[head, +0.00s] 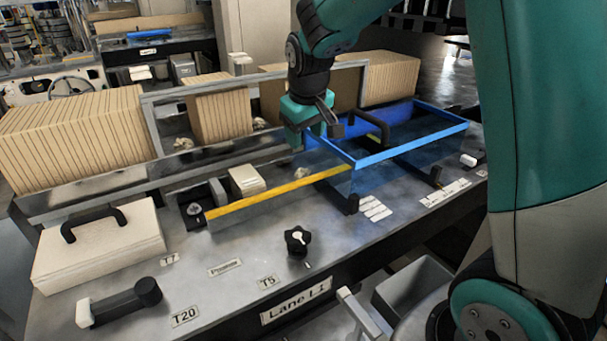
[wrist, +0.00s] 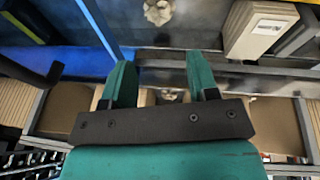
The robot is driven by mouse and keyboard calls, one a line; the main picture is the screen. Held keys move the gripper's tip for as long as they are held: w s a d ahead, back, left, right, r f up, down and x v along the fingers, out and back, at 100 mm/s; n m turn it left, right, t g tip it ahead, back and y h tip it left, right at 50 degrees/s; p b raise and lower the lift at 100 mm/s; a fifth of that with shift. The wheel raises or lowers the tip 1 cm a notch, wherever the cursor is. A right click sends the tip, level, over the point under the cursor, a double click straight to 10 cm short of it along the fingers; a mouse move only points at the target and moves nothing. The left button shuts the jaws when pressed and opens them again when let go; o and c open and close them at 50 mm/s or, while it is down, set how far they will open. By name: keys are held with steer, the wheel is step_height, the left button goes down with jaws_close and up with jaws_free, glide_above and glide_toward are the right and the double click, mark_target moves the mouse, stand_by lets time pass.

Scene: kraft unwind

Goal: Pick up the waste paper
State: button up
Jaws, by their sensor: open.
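A crumpled ball of waste paper (head: 301,173) lies on the steel bench behind the clear panel with the yellow top edge (head: 285,190). It also shows at the top of the wrist view (wrist: 158,12), beyond my fingertips. My gripper (head: 308,140) hangs above and behind that ball, near the left end of the blue-edged guard. In the wrist view my two teal fingers (wrist: 161,72) are apart with nothing held between them. Other crumpled scraps (head: 183,144) (head: 260,124) lie farther back by the carton stacks. A pale scrap (wrist: 170,94) shows small between the fingers.
The blue-framed clear guard (head: 410,146) stands right of my gripper. A small stack of cards (head: 247,180) sits left of the paper ball. Carton stacks (head: 75,137) and a metal frame (head: 155,130) stand behind. A black knob (head: 298,240) is on the front bench.

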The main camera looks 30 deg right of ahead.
steer(key=p, duration=0.2)
glide_above(304, 172)
steer(key=s, duration=0.1)
steer(key=f, duration=0.7)
steer(key=shift+a+f, duration=0.15)
steer(key=shift+a, duration=0.2)
steer(key=shift+p+x, duration=1.2)
steer(key=shift+x, duration=1.6)
steer(key=shift+s, duration=0.1)
steer(key=c, duration=0.6)
